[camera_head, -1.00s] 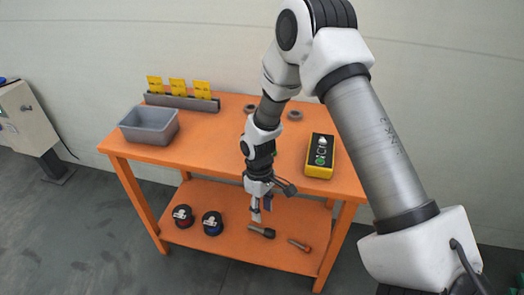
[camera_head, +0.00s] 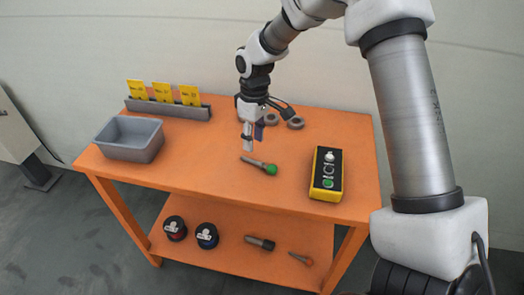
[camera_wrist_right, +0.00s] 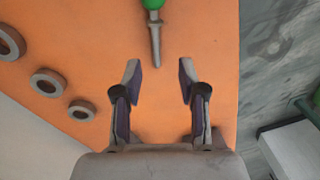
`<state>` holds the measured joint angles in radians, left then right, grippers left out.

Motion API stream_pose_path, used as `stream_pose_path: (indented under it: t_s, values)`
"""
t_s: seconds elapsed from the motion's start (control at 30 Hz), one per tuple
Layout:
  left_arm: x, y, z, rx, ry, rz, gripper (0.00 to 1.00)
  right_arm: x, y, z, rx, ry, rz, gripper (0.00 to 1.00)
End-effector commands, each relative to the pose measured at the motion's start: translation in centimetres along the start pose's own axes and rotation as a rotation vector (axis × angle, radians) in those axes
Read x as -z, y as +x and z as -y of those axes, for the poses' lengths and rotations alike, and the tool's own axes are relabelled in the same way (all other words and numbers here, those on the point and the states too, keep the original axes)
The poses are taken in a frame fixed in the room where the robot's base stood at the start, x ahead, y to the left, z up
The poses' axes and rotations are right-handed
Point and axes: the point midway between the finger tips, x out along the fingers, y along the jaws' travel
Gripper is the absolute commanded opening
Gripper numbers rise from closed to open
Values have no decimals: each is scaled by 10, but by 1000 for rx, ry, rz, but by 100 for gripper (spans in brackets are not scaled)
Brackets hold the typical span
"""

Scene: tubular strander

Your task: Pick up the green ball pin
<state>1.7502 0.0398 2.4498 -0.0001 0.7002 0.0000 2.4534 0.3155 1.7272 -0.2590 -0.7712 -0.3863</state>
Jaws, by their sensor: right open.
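The green ball pin (camera_head: 268,168) lies on the orange tabletop, its green ball towards the right front and its grey shank towards the left. In the right wrist view the pin (camera_wrist_right: 155,38) lies ahead of the fingertips, its grey tip pointing towards the gap between them. My right gripper (camera_head: 251,142) is above the table, just behind the pin's grey end in the head view. In the right wrist view the gripper (camera_wrist_right: 158,72) is open, with nothing between its fingers. My left gripper is not in view.
A grey bin (camera_head: 129,138) and a rack with yellow cards (camera_head: 168,110) stand at the left. A yellow-black button box (camera_head: 327,173) stands at the right. Grey rings (camera_head: 295,123) lie behind the gripper. The lower shelf (camera_head: 225,264) holds several parts. The table's middle front is clear.

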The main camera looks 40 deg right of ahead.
Motion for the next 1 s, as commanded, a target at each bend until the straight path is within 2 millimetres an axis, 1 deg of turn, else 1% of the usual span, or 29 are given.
stream_pose_path:
  t_s: [0.07,0.27,0.5,0.6,0.77,0.8,0.87,0.9,1.0]
  values:
    - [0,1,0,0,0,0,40,1,2,-1,-2,1,-7,41]
    - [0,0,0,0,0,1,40,2,28,-1,-2,1,-7,41]
    - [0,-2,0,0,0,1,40,6,69,-2,-2,2,-7,41]
    - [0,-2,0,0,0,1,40,6,74,-2,-3,1,-9,41]
    - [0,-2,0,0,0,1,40,6,74,-2,-3,1,-9,41]
    - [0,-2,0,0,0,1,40,6,74,-2,-3,1,-9,27]
    - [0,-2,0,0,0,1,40,6,74,-2,-3,1,-9,6]
    - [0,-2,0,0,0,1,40,6,74,-2,-3,1,-9,0]
    - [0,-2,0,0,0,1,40,6,74,-3,-3,1,-9,0]
